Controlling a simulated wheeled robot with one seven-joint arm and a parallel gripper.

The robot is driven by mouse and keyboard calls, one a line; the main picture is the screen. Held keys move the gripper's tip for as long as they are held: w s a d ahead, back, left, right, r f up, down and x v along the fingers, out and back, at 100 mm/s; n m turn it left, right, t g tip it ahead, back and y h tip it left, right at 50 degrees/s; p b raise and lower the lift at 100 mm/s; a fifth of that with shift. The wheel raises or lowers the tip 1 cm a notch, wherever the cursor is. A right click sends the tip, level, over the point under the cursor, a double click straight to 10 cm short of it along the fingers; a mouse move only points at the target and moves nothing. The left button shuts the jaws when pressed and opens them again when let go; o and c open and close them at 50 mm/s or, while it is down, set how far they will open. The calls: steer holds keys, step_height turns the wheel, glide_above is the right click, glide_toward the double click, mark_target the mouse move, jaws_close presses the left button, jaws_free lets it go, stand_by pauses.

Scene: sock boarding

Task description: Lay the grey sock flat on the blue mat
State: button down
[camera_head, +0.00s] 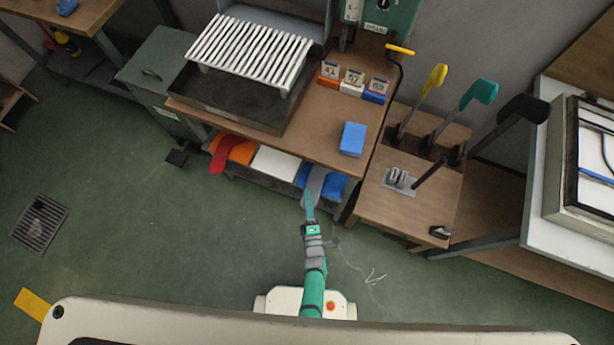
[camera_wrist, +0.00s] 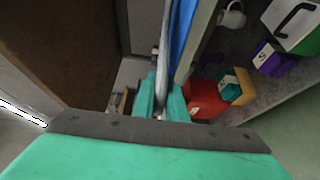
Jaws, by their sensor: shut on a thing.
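The grey sock (camera_head: 317,180) is by the low shelf under the workbench, in front of the blue mat (camera_head: 335,187). My gripper (camera_head: 309,198) is at the sock's near end and is shut on it. In the wrist view, the teal fingers (camera_wrist: 164,104) pinch the grey sock (camera_wrist: 165,50), which shows as a thin grey strip. The blue mat (camera_wrist: 184,35) shows as a blue strip just right of it. I cannot tell how much of the sock touches the mat.
Left of the blue mat lie a white mat (camera_head: 276,162) and an orange mat (camera_head: 240,151) with a red sock (camera_head: 223,157). The bench top (camera_head: 325,130) overhangs the shelf. A blue box (camera_head: 352,139) stands on it. A table with sock forms (camera_head: 478,92) is at right.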

steer(key=shift+a+f, duration=0.1)
steer(key=shift+f, duration=0.25)
steer(key=c, duration=1.4)
jaws_free()
steer(key=shift+o, duration=0.2)
steer(key=shift+w+f, duration=0.1)
steer(key=shift+f, duration=0.5)
steer(key=s+d, duration=0.1)
steer(key=s, duration=0.6)
steer(key=shift+s+d, duration=0.25)
steer(key=shift+s, duration=0.15)
stand_by(0.5)
